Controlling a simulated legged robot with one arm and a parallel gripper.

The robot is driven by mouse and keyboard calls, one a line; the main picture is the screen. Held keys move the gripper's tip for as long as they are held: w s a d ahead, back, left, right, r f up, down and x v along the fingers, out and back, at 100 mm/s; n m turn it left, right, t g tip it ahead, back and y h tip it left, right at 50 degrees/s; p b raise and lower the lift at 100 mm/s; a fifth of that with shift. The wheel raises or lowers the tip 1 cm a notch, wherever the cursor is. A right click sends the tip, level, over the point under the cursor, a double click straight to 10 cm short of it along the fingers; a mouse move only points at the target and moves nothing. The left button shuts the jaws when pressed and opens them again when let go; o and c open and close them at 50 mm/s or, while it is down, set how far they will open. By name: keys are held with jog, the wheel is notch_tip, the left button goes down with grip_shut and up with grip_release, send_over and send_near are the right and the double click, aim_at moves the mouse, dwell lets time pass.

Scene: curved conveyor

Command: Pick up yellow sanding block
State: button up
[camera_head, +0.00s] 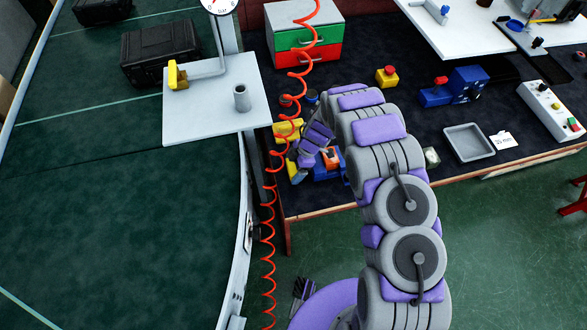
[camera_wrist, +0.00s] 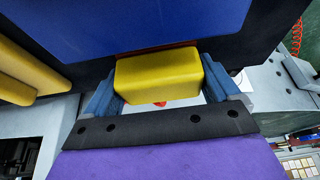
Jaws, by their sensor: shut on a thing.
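The yellow sanding block (camera_wrist: 157,75) is a smooth block with rounded edges. In the wrist view it sits between the two blue-grey fingers of my gripper (camera_wrist: 160,88), which is shut on it. The fingers touch its left and right ends. In the head view my gripper (camera_head: 298,160) is over the left end of the dark workbench, with a small yellow patch (camera_head: 292,170) at its tips that appears to be the block. Whether the block touches the bench is unclear.
A blue and orange item (camera_head: 326,168) lies right beside my gripper. Another yellow piece (camera_head: 285,128) is just behind it. A red coiled hose (camera_head: 270,215) hangs close on the left. A white shelf (camera_head: 210,122) stands left of that. A grey tray (camera_head: 468,143) is farther right.

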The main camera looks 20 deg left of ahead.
aim_at(294, 166)
notch_tip(294, 166, up, 17)
jog(key=p, duration=0.2)
jog(key=shift+f, duration=0.2)
